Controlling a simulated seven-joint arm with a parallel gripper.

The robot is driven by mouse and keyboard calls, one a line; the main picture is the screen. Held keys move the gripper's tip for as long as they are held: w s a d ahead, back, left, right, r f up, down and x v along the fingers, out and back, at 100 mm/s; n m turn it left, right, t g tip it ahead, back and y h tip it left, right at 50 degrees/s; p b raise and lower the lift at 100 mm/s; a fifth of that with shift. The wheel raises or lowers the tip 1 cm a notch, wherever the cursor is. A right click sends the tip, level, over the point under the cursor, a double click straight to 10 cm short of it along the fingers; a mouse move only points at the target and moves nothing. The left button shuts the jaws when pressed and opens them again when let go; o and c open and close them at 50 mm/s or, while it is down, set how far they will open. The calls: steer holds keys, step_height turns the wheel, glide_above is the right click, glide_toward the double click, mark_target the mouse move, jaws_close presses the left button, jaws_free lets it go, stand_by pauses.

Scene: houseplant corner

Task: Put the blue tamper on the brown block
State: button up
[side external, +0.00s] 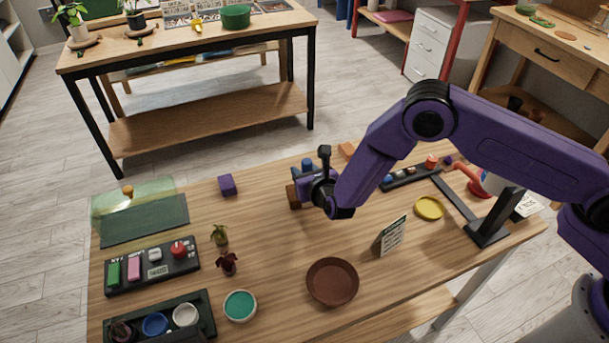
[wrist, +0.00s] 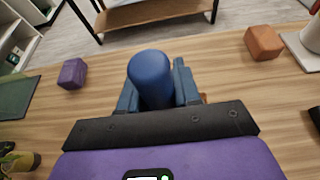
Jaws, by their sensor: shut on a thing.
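The blue tamper (wrist: 151,79) stands between the fingers of my gripper (wrist: 157,88) in the wrist view, and the gripper is shut on it. In the side view, a little blue of the tamper (side external: 307,164) shows beside my gripper (side external: 306,178). A brown block (side external: 294,197) shows just below and left of the gripper, partly hidden by it. In the wrist view only a sliver of brown (wrist: 203,97) shows past the right finger. I cannot tell whether the tamper touches the block, as its lower end is hidden.
A purple block (side external: 227,185) lies to the left, and an orange-brown block (side external: 347,150) lies behind to the right. A brown saucer (side external: 332,282), a small sign (side external: 391,236) and a yellow dish (side external: 429,208) are nearer the front. The tabletop between the purple block and gripper is clear.

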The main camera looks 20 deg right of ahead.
steer(key=shift+f, duration=0.65)
steer(key=shift+f, duration=0.1)
steer(key=o, duration=1.1)
steer(key=v, duration=1.2)
steer(key=shift+s, duration=0.1)
steer(key=shift+d, duration=0.1)
